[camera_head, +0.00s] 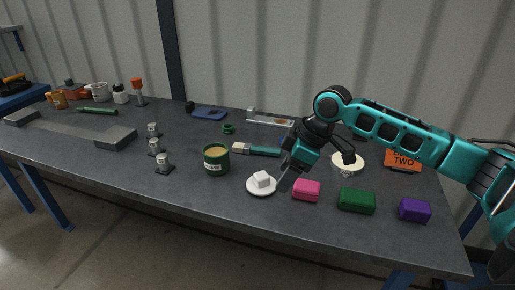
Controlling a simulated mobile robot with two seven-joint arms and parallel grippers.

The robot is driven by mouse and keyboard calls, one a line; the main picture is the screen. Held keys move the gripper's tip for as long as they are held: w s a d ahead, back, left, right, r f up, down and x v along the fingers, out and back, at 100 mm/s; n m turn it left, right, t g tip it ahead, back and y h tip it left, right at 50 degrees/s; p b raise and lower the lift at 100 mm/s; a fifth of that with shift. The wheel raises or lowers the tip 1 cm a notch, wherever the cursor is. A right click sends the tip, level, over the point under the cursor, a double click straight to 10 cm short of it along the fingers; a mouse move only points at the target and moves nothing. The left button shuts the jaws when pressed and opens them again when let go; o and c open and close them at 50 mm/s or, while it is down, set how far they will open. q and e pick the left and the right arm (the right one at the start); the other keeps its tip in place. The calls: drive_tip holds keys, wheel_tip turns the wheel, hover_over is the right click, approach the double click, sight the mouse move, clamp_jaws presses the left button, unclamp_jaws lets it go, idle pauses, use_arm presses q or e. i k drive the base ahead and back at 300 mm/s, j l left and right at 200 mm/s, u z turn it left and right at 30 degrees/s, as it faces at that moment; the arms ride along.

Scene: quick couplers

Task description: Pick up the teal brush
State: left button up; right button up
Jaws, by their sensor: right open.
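The teal brush (262,151) lies flat on the grey workbench (215,222), with its pale bristles (240,148) to the left and its teal handle pointing right. The right end of the handle is close to my right gripper in the picture and may be partly hidden behind it. My right gripper (284,182) is open, with its fingers pointing down over the bench, in front of the brush and beside the white saucer. I see nothing held in it. My left gripper is not in the picture.
A green tin (216,160) stands left of the brush. A white saucer (252,190) with a white block, and pink (306,190), green (356,200) and purple (414,210) blocks lie along the front. Metal couplers (155,147) stand left. The bench's front middle is clear.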

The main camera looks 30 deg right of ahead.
sight(246, 148)
drive_tip(key=i+l, duration=0.7)
drive_tip(key=l, duration=0.1)
